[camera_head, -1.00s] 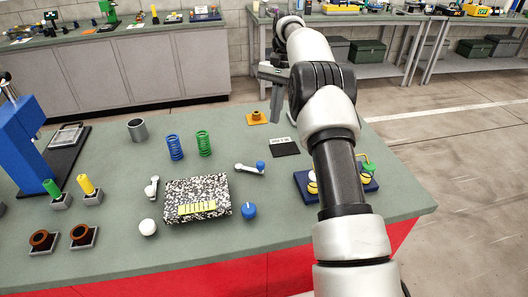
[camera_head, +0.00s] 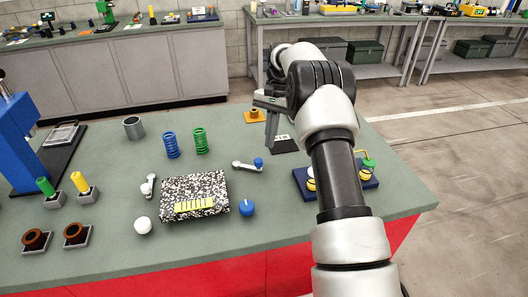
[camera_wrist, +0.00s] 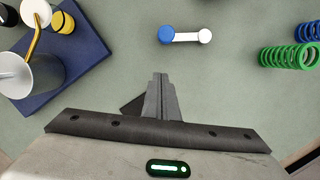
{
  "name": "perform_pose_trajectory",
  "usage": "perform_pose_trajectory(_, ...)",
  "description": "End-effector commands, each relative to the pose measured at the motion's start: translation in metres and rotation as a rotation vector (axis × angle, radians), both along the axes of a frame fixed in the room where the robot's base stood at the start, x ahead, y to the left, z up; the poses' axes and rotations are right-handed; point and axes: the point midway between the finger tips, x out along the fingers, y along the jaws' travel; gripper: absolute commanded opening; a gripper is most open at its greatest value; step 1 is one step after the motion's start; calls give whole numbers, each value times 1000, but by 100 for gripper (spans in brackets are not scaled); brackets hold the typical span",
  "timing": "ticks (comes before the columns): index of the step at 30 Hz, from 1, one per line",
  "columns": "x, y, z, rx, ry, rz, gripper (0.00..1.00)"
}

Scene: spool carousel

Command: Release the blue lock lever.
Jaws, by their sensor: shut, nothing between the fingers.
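The blue lock lever is a short pale arm with a blue knob (camera_head: 258,162) at its right end in the head view, lying on the bench right of the green spring. In the wrist view the lever (camera_wrist: 190,38) lies beyond my fingertips, blue knob at left, white end at right. My gripper (camera_head: 270,148) points down beside the black card, behind and to the right of the lever. In the wrist view the fingers (camera_wrist: 160,80) are together and empty, apart from the lever.
A speckled block (camera_head: 185,187) with a yellow strip sits in front of the lever. A blue knob (camera_head: 247,208) stands at its right. Blue (camera_head: 171,146) and green (camera_head: 200,141) springs stand left. A navy tray (camera_head: 301,184) sits right; bare bench lies around the lever.

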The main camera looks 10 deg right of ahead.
Motion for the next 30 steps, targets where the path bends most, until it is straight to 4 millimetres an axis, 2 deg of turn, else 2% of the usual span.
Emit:
perform_pose_trajectory(2,-4,3,-18,1,4,0,0)
perform_pose_trajectory(4,-11,10,-12,1,-2,3,0)
perform_pose_trajectory(12,-30,26,-13,-1,-2,0,0)
perform_pose_trajectory(30,-35,28,-13,-2,-1,-18,0)
